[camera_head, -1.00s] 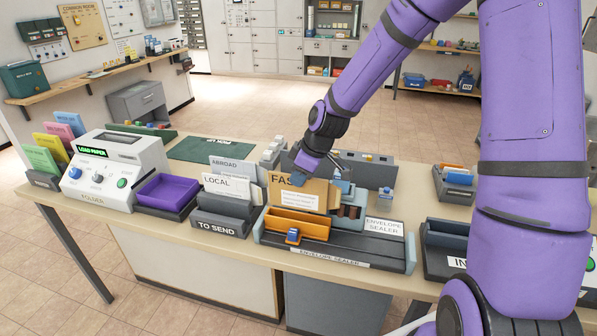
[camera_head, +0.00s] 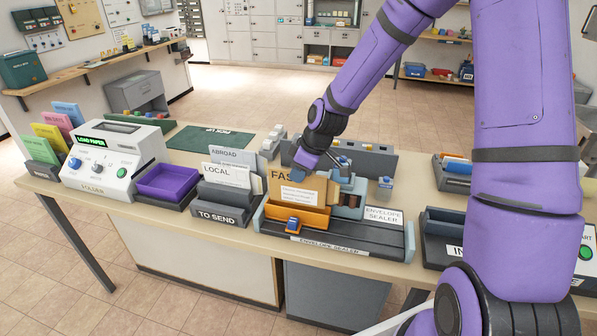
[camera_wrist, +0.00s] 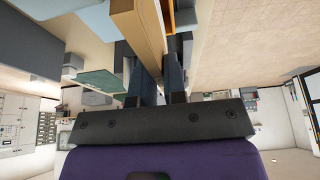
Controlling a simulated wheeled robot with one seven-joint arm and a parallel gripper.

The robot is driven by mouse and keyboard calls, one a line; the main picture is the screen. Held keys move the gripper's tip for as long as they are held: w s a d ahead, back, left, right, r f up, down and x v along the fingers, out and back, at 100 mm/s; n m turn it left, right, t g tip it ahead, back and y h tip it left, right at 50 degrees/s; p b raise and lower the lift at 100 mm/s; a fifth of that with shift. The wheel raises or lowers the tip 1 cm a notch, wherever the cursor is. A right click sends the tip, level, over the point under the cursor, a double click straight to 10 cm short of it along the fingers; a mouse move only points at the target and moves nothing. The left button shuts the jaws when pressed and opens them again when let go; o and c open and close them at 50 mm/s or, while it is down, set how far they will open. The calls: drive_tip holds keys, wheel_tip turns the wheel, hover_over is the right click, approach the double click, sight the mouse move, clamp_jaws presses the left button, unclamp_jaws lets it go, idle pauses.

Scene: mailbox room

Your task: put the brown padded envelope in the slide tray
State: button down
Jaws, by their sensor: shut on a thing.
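The brown padded envelope (camera_head: 312,184), with a pale label on its front, stands upright at the orange slide tray (camera_head: 312,219) of the envelope sealer. Its lower edge is hidden behind the tray's front wall, so I cannot tell whether it touches the tray floor. The tray has a blue knob on its front. My gripper (camera_head: 318,168) is shut on the envelope's upper part from behind and above. In the wrist view the brown envelope (camera_wrist: 150,30) runs between my two dark fingers (camera_wrist: 158,80).
The envelope sealer (camera_head: 340,252) is on the counter. To its left are the "TO SEND" rack (camera_head: 219,217) with cards, a purple tray (camera_head: 166,181) and the folder machine (camera_head: 115,160). A dark tray (camera_head: 440,235) is at right. A grey unit (camera_head: 372,162) is behind.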

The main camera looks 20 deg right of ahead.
drive_tip(key=shift+f, duration=0.1)
drive_tip(key=shift+f, duration=1.2)
drive_tip(key=shift+f, duration=0.1)
drive_tip(key=shift+f, duration=1.1)
drive_tip(key=c, duration=1.1)
unclamp_jaws()
